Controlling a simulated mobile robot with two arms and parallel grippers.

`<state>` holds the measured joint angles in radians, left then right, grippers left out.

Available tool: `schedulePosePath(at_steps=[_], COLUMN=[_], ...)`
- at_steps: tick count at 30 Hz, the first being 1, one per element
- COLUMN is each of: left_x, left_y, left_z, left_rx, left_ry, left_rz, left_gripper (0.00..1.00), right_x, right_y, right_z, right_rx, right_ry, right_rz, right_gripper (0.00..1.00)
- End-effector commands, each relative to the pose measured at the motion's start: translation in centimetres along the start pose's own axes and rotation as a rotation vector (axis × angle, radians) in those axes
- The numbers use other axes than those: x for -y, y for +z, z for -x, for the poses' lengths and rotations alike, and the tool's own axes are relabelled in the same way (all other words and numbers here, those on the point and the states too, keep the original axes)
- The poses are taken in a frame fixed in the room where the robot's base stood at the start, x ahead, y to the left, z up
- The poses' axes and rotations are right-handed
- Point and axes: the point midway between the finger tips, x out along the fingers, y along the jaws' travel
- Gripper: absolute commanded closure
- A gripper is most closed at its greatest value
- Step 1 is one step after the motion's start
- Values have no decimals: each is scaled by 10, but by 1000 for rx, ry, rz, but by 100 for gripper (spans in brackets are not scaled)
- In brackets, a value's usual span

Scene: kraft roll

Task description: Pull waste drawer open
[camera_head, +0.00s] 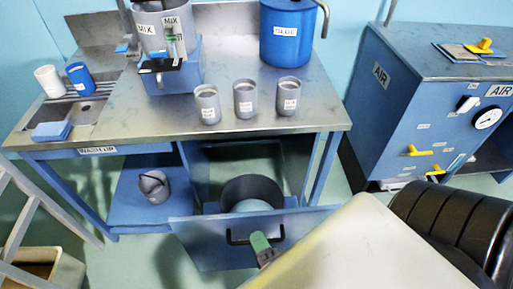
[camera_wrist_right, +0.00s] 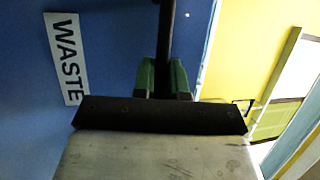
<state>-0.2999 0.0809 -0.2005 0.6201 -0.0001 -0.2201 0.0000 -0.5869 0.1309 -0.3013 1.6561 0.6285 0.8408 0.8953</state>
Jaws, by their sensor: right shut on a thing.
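The waste drawer (camera_head: 205,238) is under the metal workbench and stands pulled out, with a dark round bin (camera_head: 252,188) showing inside it. Its blue front shows close up in the right wrist view with a white WASTE label (camera_wrist_right: 66,58). The drawer has a black bar handle (camera_head: 238,240), which also runs between the fingers in the right wrist view (camera_wrist_right: 167,35). My right gripper (camera_head: 262,244) has green fingertips and is shut on this handle near its right end. My left gripper is not in view.
The workbench (camera_head: 225,145) carries several grey cups, a blue pot (camera_head: 287,35) and a mixer. A blue AIR cabinet (camera_head: 385,90) stands at right. A black ribbed object (camera_head: 455,225) is at lower right. A grey ladder-like frame (camera_head: 40,215) stands at left.

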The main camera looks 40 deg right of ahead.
Motion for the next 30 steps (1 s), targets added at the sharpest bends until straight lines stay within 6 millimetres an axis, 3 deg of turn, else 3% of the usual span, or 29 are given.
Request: schedulePosePath(at_steps=[14, 15, 20, 30], left_x=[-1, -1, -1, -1], left_y=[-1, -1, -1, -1], left_z=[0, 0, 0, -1], left_rx=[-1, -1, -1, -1], left_ry=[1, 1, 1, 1], left_rz=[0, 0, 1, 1], left_gripper=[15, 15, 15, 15], right_x=[1, 1, 1, 0], right_y=[4, 4, 3, 3], right_z=[9, 8, 8, 13], right_rx=[2, 2, 1, 1], right_ry=[2, 2, 2, 2], right_rz=[1, 1, 1, 1], right_gripper=[100, 86, 63, 63])
